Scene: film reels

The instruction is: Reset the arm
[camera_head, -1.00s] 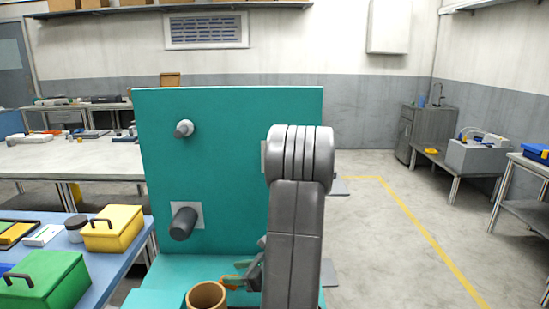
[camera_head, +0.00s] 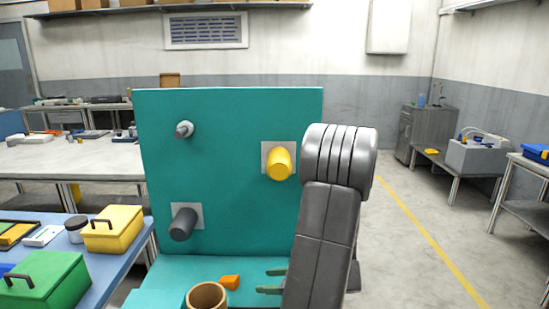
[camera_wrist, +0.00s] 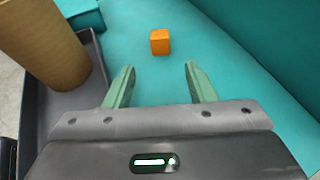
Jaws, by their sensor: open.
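My gripper (camera_head: 272,281) is low over the teal base, at the right side in the head view, partly hidden behind my arm. In the wrist view its two green fingers (camera_wrist: 158,85) are spread apart with nothing between them. A small orange block (camera_head: 230,281) lies on the teal surface (camera_head: 190,266), left of the fingers. It also shows in the wrist view (camera_wrist: 160,42), beyond the fingertips and apart from them.
A teal upright panel (camera_head: 220,215) carries a yellow peg (camera_head: 279,163), a dark grey peg (camera_head: 183,224) and a smaller grey peg (camera_head: 184,129). A brown cylinder (camera_head: 206,296) stands at the front. A blue table (camera_head: 110,263) with boxes is left. Open floor lies right.

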